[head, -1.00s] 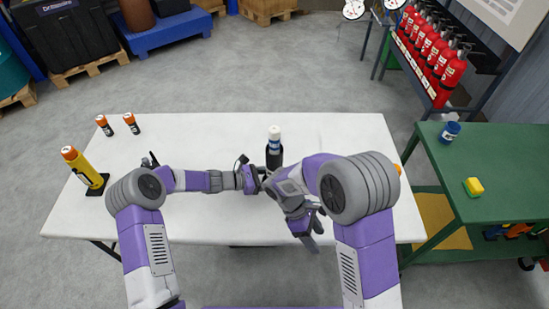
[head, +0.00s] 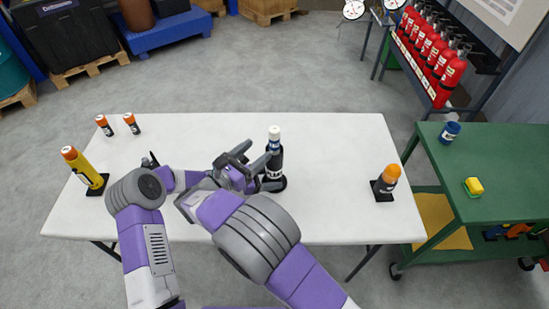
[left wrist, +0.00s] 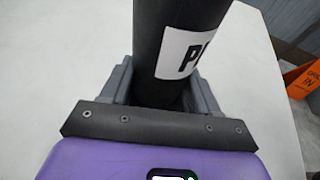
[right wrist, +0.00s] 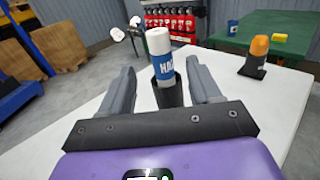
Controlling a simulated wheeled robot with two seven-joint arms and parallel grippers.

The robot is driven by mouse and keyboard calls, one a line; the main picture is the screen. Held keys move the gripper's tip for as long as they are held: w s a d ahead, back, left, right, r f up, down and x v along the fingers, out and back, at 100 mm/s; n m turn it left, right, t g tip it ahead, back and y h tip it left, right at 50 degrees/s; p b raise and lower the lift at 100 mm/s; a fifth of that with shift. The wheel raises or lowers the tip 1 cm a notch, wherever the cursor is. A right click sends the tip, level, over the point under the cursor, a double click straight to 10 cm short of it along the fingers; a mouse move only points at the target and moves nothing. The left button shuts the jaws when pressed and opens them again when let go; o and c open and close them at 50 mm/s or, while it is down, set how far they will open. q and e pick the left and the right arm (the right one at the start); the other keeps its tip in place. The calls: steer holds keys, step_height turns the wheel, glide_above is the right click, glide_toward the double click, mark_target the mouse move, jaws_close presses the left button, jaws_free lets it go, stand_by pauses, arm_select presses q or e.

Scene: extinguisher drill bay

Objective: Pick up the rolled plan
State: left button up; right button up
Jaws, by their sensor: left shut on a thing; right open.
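The rolled plan looks like a white roll (head: 274,134) with a blue label, standing upright in a black tube (head: 274,160) on the white table. In the right wrist view the roll (right wrist: 159,42) sticks out of the tube's mouth (right wrist: 170,92). My left gripper (head: 268,184) is shut on the tube low down; its fingers flank the tube (left wrist: 178,50) and its white label in the left wrist view. My right gripper (head: 259,150) is open and empty, just left of the roll, its fingers pointing at it. The roll's lower end is hidden inside the tube.
A yellow cylinder (head: 80,165) stands at the table's left, with two small orange-capped cylinders (head: 103,124) (head: 131,122) behind it. An orange-topped item (head: 387,177) on a black base stands at the right. A green bench (head: 505,160) is beyond. The table's middle right is clear.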

mark_target(271, 140)
steer(key=x, duration=0.9)
steer(key=shift+s+f, duration=0.1)
steer(key=shift+f, duration=0.05)
jaws_close()
